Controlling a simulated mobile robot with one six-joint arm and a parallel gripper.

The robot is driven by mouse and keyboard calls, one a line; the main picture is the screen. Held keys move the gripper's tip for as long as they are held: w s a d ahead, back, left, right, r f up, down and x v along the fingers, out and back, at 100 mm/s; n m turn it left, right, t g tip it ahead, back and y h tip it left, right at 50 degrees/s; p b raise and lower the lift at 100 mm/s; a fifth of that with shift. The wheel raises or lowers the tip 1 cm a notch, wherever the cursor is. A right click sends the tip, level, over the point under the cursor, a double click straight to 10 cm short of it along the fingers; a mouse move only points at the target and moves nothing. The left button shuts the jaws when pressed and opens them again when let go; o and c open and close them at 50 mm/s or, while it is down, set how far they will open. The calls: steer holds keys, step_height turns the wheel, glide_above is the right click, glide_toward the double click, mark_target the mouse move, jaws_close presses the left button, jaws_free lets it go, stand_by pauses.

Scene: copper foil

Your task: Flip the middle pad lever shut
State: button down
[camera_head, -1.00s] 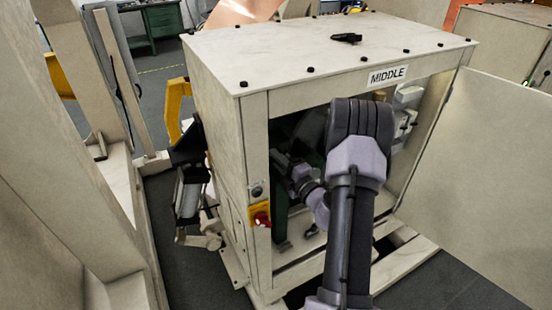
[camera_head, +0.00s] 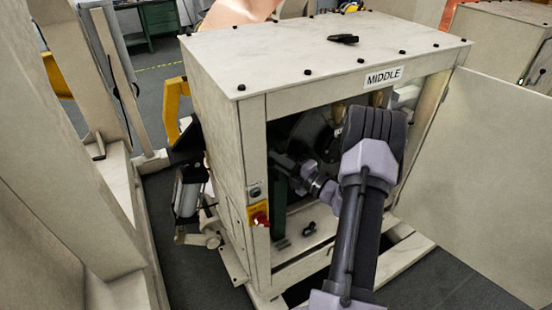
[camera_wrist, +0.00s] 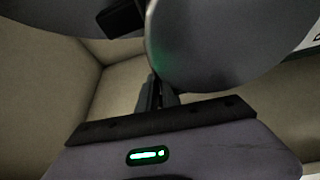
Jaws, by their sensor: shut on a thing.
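My gripper (camera_wrist: 157,92) is inside the cabinet marked MIDDLE (camera_head: 300,60). In the wrist view its narrow dark fingers are close together at the edge of a large grey rounded disc (camera_wrist: 215,45). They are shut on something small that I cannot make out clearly. A second grey rounded surface (camera_wrist: 45,15) is at the upper left, with a dark block (camera_wrist: 122,18) between the two. In the head view part of a grey disc (camera_head: 312,130) shows behind my wrist. I cannot pick out the pad lever for certain; my arm hides part of the interior.
The cabinet door (camera_head: 485,170) stands open at the right. A red knob on a yellow plate (camera_head: 259,215) is on the left front post. A small black thing (camera_head: 343,38) lies on the cabinet top. Pale walls (camera_wrist: 55,75) surround my gripper closely.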

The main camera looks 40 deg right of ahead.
steer(key=shift+a+f, duration=0.1)
steer(key=shift+a, duration=0.1)
steer(key=c, duration=1.7)
jaws_free()
steer(key=shift+o, duration=1.1)
steer(key=shift+a, duration=0.2)
steer(key=shift+d, duration=0.1)
steer(key=shift+s+d, duration=0.1)
steer(key=shift+s, duration=0.1)
steer(key=s+d+f+p, duration=0.1)
steer(key=s+d+p, duration=0.1)
steer(key=s, duration=1.4)
steer(key=shift+s+d+p, duration=0.35)
steer(key=shift+s+p, duration=0.05)
steer(key=shift+p, duration=0.25)
